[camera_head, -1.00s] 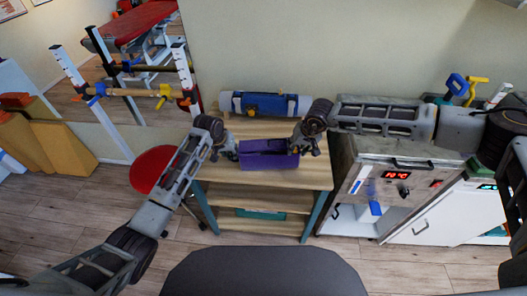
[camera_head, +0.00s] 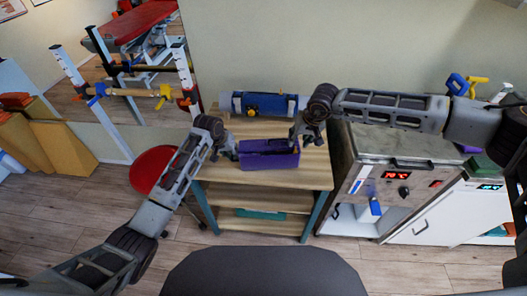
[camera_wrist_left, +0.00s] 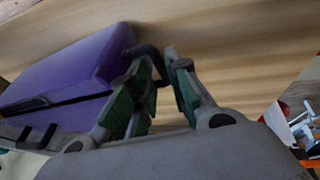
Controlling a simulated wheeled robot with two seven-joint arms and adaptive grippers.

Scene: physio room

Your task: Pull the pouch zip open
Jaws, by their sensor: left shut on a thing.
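The purple pouch (camera_head: 262,162) lies on the wooden bench top, long side across the head view. It also shows at the left of the left wrist view (camera_wrist_left: 70,65), with a dark strip along its side. My left gripper (camera_head: 234,151) is at the pouch's left end. In the left wrist view its green-padded fingers (camera_wrist_left: 162,65) are shut on a dark loop (camera_wrist_left: 147,51) at the pouch's end. My right gripper (camera_head: 298,142) is at the pouch's right end, pointing down; its fingertips are too small to tell open or shut. The zip slider cannot be made out.
A grey cabinet with a red display (camera_head: 396,175) stands close to the right. A red stool (camera_head: 152,168) is at the left. The bench front is bare.

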